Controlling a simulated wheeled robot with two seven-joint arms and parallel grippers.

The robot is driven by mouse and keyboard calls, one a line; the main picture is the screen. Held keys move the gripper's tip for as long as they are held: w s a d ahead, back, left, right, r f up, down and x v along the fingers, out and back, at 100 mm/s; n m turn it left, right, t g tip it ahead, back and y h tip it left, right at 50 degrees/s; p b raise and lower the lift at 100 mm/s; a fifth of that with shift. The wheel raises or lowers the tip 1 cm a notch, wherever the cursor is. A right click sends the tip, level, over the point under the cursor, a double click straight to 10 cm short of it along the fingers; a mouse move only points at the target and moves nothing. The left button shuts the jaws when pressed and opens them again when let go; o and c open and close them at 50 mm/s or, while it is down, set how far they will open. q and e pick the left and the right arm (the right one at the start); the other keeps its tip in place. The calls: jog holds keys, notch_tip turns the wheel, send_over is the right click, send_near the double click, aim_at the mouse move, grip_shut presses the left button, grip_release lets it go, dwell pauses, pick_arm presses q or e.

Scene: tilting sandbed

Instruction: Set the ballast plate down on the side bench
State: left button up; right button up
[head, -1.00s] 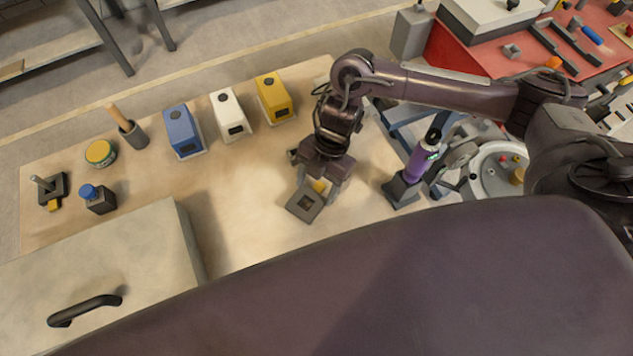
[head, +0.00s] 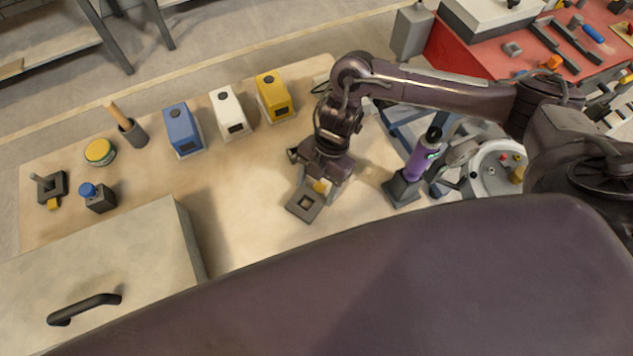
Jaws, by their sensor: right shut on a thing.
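The plate is over the beige top of the side bench (head: 257,168), right of the bench's middle. I cannot tell whether its underside touches the top. My left gripper is not in view.
Blue (head: 183,131), white (head: 230,113) and yellow (head: 273,95) boxes stand at the bench's back. A purple bottle (head: 421,162) stands in a dark holder at right. A block with a black handle (head: 85,309) is at lower left.

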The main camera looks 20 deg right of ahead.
jog(key=o, duration=1.4)
jog(key=shift+c, duration=0.2)
notch_tip(320, 180, up, 8)
jog(key=p, duration=0.7)
